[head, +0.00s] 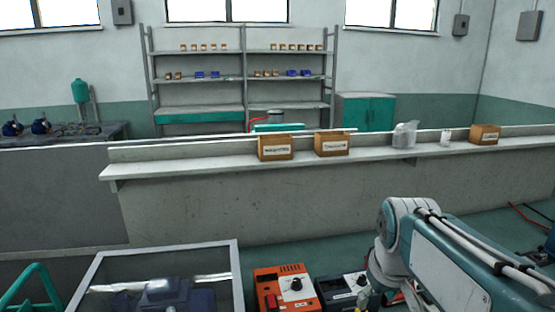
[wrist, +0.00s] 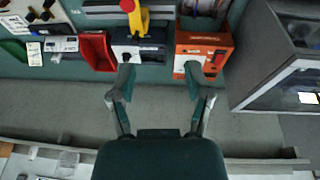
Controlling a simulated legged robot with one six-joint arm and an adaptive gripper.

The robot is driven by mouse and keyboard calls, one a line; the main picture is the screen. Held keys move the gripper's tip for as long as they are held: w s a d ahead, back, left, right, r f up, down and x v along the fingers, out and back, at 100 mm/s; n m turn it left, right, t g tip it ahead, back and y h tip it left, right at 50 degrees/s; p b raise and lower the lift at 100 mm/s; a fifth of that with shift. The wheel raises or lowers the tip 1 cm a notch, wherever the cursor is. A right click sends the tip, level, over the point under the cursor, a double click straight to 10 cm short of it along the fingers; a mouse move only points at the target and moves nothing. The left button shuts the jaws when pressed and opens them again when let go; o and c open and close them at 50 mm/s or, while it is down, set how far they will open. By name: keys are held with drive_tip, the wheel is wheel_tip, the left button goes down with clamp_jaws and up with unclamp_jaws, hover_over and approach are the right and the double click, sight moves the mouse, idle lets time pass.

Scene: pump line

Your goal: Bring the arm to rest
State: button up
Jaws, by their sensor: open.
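In the wrist view my gripper (wrist: 160,90) is open, with two fingers spread and nothing between them. Behind its fingertips are an orange box (wrist: 205,52) on the right and a dark box with a yellow and red handle-like part (wrist: 131,22) on the left. In the head view my arm (head: 440,250) reaches in from the lower right and bends down at its elbow. The gripper itself is hidden or out of frame there. The orange box (head: 285,287) and the dark box (head: 345,290) show at the bottom middle.
A long ledge (head: 230,162) crosses ahead, bearing brown cartons (head: 275,147) and a clear plastic bag (head: 405,134). A glass-topped case (head: 150,275) stands at lower left. A red bin (wrist: 97,50) is left of the dark box. Shelves (head: 240,80) stand at the back wall.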

drive_tip(key=s+a+f+m+t, duration=0.2)
drive_tip(key=s+f, duration=0.1)
drive_tip(key=s, duration=0.9)
drive_tip(key=shift+s+m+t, duration=0.3)
drive_tip(key=shift+a, duration=0.1)
